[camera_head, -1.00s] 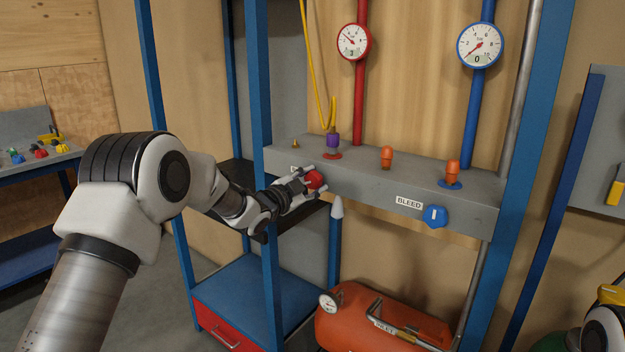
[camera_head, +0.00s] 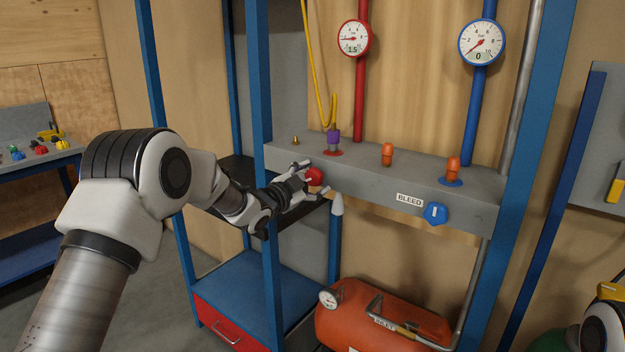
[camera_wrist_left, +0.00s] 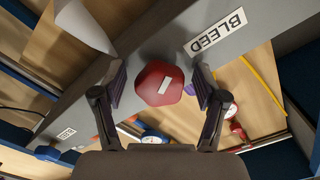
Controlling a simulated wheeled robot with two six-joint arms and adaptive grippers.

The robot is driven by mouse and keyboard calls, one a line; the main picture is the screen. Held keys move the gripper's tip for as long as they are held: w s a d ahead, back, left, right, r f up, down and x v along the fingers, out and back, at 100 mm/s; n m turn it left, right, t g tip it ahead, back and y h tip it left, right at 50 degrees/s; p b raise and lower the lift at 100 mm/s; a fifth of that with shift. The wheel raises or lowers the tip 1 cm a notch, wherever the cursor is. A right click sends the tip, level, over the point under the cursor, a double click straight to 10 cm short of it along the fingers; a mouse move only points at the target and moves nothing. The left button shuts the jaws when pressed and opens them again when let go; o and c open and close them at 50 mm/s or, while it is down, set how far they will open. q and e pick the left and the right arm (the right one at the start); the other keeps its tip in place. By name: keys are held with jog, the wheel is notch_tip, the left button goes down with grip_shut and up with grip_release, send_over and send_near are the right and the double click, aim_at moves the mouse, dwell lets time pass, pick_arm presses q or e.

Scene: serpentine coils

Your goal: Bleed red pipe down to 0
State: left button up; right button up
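The red bleed knob (camera_head: 315,177) is on the front of the grey manifold (camera_head: 372,187); in the wrist view the knob (camera_wrist_left: 160,84) shows a white mark and a BLEED label (camera_wrist_left: 215,32) beside it. My left gripper (camera_head: 308,180) is open around the knob. In the wrist view, its fingers (camera_wrist_left: 160,92) stand on either side with a gap between each pad and the knob. The red pipe (camera_head: 360,97) carries a red-rimmed gauge (camera_head: 354,38) reading about 1.5. My right gripper is not in view.
A blue pipe (camera_head: 473,104) has a gauge (camera_head: 481,41) reading 0. Its blue knob (camera_head: 435,214) sits right of another BLEED label (camera_head: 410,200). An orange tank (camera_head: 375,325) lies below. Blue rack posts (camera_head: 262,90) flank the manifold.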

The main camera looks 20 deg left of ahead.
pick_arm(q)
jog(key=v, duration=1.2)
